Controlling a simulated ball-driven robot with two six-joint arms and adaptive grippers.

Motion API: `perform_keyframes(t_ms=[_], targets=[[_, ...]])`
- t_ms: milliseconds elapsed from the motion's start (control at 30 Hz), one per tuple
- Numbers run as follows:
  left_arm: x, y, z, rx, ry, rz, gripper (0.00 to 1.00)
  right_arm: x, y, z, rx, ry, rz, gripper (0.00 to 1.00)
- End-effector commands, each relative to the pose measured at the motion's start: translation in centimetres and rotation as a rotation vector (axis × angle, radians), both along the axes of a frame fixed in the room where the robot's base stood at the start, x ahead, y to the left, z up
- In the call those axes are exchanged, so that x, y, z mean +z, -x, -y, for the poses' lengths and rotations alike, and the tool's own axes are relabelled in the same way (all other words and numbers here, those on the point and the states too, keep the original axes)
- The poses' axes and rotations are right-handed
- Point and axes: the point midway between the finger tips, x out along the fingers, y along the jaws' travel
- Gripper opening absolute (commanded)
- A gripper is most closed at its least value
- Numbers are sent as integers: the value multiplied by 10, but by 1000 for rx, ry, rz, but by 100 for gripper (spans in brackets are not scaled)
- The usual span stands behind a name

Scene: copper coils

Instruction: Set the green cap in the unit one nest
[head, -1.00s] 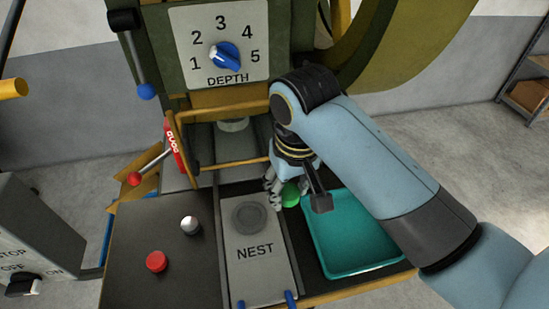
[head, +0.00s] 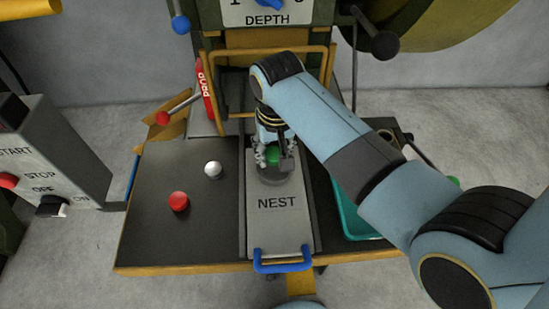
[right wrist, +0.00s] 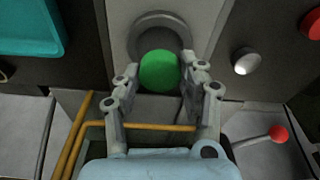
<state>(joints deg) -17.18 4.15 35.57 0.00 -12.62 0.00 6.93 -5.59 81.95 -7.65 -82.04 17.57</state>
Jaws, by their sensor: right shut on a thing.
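The green cap (head: 272,155) is between the fingers of my right gripper (head: 273,158), which is shut on it. In the right wrist view the cap (right wrist: 159,70) shows as a green disc between the two fingers (right wrist: 160,76). The nest is a dark round seat (head: 275,178) in a grey slide plate (head: 282,230) marked NEST. The cap is at the far side of this seat, and its ring (right wrist: 150,20) shows just beyond the cap in the right wrist view. I cannot tell whether the cap touches the seat. My left gripper is not in view.
A teal tray (head: 350,218) lies right of the plate, partly behind my right arm. Red (head: 178,201) and white (head: 213,169) knobs stand on the dark table at left. A yellow guard frame (head: 210,80) and a red-balled lever (head: 163,118) are behind the nest.

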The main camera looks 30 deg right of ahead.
Motion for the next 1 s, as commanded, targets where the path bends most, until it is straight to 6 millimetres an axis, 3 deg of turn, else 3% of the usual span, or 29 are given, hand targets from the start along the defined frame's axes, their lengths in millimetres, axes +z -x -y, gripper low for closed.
perform_keyframes(t_ms=[100,200,767,900,967,1000], targets=[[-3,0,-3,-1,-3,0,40,-20,1,1,0,1,-3,12],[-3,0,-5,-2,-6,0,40,-28,1,1,-1,1,-1,12],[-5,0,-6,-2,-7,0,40,-39,2,0,-1,0,-3,12],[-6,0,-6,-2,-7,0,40,-44,4,0,-1,0,-6,0],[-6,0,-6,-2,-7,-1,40,-44,4,0,0,0,-8,0],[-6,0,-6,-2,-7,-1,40,-45,5,0,0,0,-9,47]])
